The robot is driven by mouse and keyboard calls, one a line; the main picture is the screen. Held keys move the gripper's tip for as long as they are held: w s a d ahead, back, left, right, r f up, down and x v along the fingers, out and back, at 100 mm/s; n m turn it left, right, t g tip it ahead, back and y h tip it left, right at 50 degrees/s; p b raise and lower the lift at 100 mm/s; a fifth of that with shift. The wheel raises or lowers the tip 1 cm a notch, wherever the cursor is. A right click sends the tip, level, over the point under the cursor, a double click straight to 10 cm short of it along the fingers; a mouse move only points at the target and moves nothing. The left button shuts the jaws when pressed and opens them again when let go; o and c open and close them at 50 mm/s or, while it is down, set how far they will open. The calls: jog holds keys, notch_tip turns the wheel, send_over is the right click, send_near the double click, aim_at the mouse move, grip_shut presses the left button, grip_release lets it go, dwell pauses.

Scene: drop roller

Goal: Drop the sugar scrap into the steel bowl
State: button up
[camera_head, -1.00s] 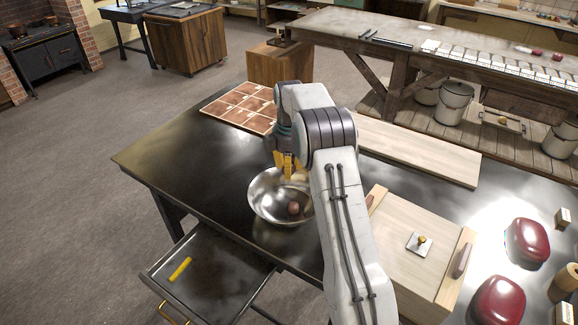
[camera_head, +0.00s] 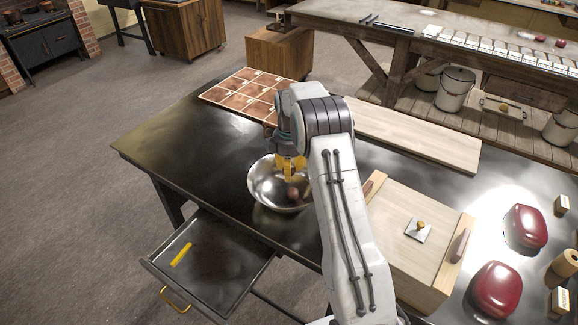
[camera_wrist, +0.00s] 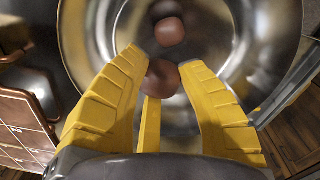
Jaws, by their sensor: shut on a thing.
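The steel bowl (camera_head: 259,195) stands on the dark table, and its shiny inside fills the upper wrist view (camera_wrist: 240,30). My gripper (camera_head: 290,172) points down over the bowl. In the wrist view its yellow fingers (camera_wrist: 161,72) close on a brown, rounded lump (camera_wrist: 160,79), which I take as the sugar scrap. A similar brown lump lies in the bowl, seen in the head view (camera_head: 293,195) and beyond the fingertips in the wrist view (camera_wrist: 170,31). The held lump cannot be made out in the head view.
A tile board (camera_head: 245,92) lies behind the bowl. A wooden box (camera_head: 400,250) stands to the right, with red glossy objects (camera_head: 527,226) further right. An open drawer (camera_head: 215,275) holding a yellow stick (camera_head: 181,254) juts out in front. The table's left part is clear.

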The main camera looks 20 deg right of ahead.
jog(key=o, duration=1.1)
notch_tip(320, 180, up, 12)
jog(key=shift+s, duration=0.15)
dwell(0.7)
